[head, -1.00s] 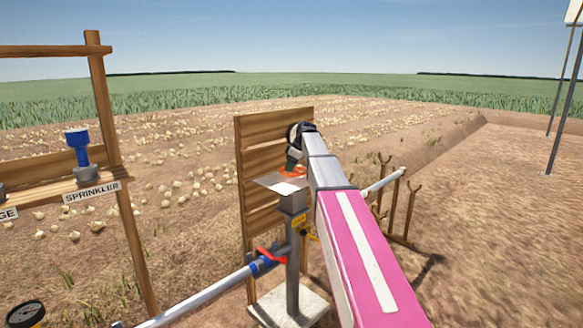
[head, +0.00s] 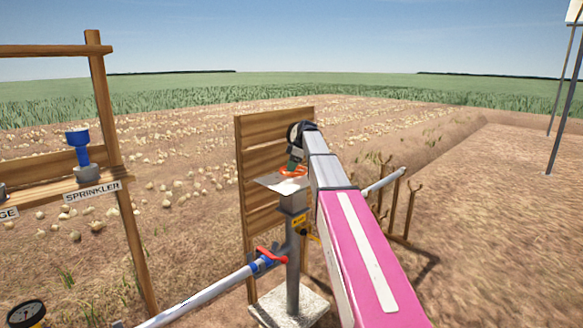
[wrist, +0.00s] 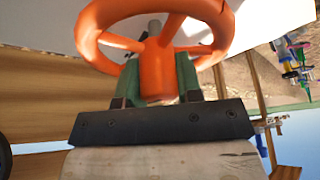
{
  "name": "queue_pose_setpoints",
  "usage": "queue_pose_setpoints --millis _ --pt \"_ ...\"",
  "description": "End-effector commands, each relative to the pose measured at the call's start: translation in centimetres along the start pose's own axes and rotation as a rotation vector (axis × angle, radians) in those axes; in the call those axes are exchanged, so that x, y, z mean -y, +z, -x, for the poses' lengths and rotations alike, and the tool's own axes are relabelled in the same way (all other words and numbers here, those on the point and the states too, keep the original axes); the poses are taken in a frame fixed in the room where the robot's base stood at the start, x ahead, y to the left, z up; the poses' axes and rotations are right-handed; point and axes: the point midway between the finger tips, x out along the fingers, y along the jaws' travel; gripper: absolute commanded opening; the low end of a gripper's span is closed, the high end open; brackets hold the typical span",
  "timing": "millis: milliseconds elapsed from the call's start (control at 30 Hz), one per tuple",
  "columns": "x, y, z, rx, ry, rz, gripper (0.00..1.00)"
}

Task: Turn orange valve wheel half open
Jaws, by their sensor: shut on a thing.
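The orange valve wheel (wrist: 220,18) fills the top of the wrist view, with its hub and spokes showing. In the head view the wheel (head: 293,171) is small and partly hidden by my arm, above a pale plate (head: 278,183) on the grey post (head: 293,265). My gripper (wrist: 158,82) has a green finger on each side of the orange hub, and it is shut on the wheel there. In the head view the gripper (head: 295,160) reaches down onto the wheel from above. How far the wheel is turned cannot be told.
A wooden board (head: 257,150) stands right behind the post. A pipe with a red lever (head: 271,255) joins the post low at the left. A wooden shelf (head: 75,190) with a blue sprinkler (head: 79,147) is at the left. Wooden stakes (head: 400,215) stand at the right.

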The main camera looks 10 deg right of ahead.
Motion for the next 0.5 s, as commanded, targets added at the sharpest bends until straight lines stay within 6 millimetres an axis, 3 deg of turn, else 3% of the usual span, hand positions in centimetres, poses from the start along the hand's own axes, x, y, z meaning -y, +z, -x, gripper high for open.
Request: queue_pose_setpoints --millis 100,133,167,500 --pt "-0.07 0.01 0.08 0.001 0.002 -0.001 0.09" --pt "-0.07 0.01 0.08 0.001 0.002 -0.001 0.36" --pt "-0.07 0.01 0.08 0.001 0.002 -0.001 0.44" --pt "-0.05 0.01 0.33 0.001 0.001 -0.001 0.44"
